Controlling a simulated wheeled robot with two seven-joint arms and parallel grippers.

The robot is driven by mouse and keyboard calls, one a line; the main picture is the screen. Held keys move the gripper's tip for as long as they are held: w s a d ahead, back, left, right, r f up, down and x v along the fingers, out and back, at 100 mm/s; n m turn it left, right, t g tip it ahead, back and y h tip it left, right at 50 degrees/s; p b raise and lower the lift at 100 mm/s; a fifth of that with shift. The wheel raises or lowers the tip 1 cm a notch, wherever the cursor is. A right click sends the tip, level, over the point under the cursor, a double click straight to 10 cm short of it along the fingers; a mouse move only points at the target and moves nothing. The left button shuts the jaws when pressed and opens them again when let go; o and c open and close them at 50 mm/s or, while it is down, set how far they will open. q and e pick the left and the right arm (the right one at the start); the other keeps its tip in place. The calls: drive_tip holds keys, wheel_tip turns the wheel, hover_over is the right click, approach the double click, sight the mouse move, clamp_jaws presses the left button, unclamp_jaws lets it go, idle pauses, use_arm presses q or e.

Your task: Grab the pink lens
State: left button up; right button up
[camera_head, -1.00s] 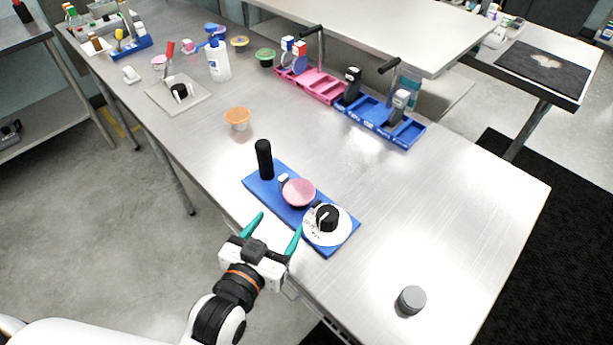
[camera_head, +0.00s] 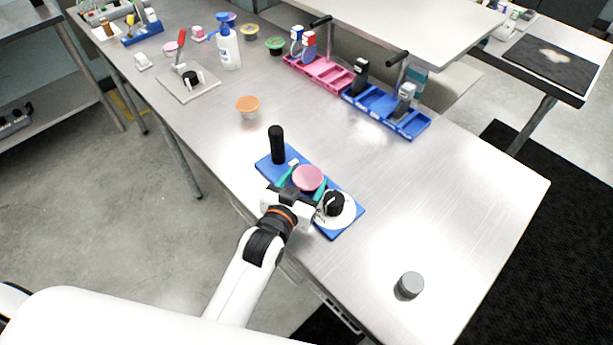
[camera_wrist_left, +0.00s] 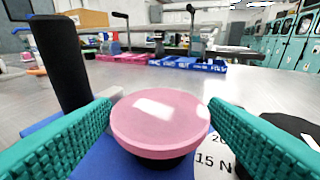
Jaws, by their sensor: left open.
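The pink lens (camera_head: 308,177) is a round pink disc on a dark base, on the blue board (camera_head: 346,232) near the table's front edge. It also shows in the left wrist view (camera_wrist_left: 160,118), centred between the fingers. My left gripper (camera_head: 303,183) is open, with one teal finger on each side of the lens. In the left wrist view the right fingertip is very close to the lens rim; I cannot tell if it touches. My right gripper is not in view.
On the same board, a black post (camera_head: 277,145) stands left of the lens and a white dial with a black knob (camera_head: 335,204) sits to its right. An orange-lidded cup (camera_head: 248,106) and a grey cylinder (camera_head: 410,285) stand apart. Blue (camera_head: 416,132) and pink trays lie behind.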

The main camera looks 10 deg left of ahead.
use_arm(q)
drive_tip(key=c, duration=0.6)
